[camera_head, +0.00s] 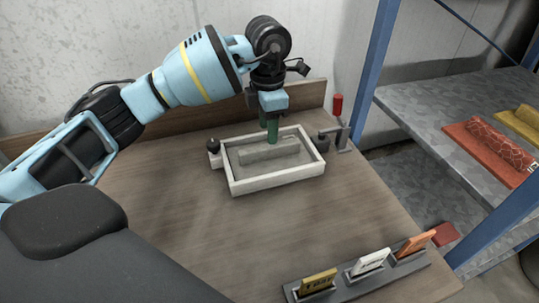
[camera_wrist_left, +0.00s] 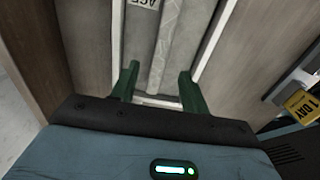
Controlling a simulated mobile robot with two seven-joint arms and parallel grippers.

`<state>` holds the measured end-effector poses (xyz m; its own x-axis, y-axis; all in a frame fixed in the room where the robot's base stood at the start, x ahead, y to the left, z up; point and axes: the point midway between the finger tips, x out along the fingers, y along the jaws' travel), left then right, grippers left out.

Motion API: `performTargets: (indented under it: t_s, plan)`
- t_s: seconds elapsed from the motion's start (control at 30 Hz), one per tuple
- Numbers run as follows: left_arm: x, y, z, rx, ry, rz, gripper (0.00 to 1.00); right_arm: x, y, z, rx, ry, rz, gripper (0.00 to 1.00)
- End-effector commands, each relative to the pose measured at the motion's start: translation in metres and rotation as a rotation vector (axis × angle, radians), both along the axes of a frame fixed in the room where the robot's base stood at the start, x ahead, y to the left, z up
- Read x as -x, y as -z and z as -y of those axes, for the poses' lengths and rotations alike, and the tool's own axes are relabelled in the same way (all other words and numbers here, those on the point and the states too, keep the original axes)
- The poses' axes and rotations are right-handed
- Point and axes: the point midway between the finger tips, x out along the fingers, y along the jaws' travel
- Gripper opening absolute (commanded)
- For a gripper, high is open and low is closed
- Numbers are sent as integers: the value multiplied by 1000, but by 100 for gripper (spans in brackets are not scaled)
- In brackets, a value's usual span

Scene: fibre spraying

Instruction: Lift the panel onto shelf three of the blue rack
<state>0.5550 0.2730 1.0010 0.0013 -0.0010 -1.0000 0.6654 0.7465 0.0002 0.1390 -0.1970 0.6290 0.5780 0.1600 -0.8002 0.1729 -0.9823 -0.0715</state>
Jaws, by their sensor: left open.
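A grey panel (camera_head: 292,159) with a long raised rib (camera_head: 262,155) lies flat inside a white rectangular frame (camera_head: 232,187) on the wooden table. My left gripper (camera_head: 271,139) comes down over the frame with its green fingers pointing at the rib. In the left wrist view the left gripper (camera_wrist_left: 158,76) is open, its fingers apart, with the rib (camera_wrist_left: 178,45) between their lines. Whether the fingers touch the panel cannot be told. The blue rack (camera_head: 378,70) stands at the right with grey shelves (camera_head: 430,100). My right gripper is not in view.
A red panel (camera_head: 470,131) with a patterned rib and a yellow panel (camera_head: 512,122) lie on the rack's upper visible shelf. A red-handled clamp (camera_head: 337,106) stands at the frame's right. A holder (camera_head: 340,287) with several coloured cards sits at the table's front edge. The table's middle is clear.

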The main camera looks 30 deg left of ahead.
Motion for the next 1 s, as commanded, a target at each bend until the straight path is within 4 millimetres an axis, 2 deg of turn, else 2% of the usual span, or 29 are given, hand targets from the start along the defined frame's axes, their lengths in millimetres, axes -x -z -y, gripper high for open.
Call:
performTargets:
  t_s: [0.33,0.67,1.0]
  plan:
    - [-2,43,2,-2,-1,-2,45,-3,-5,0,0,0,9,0]
    - [-2,50,2,-1,0,0,45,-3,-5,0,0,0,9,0]
    - [-2,50,2,-1,0,0,2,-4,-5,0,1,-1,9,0]
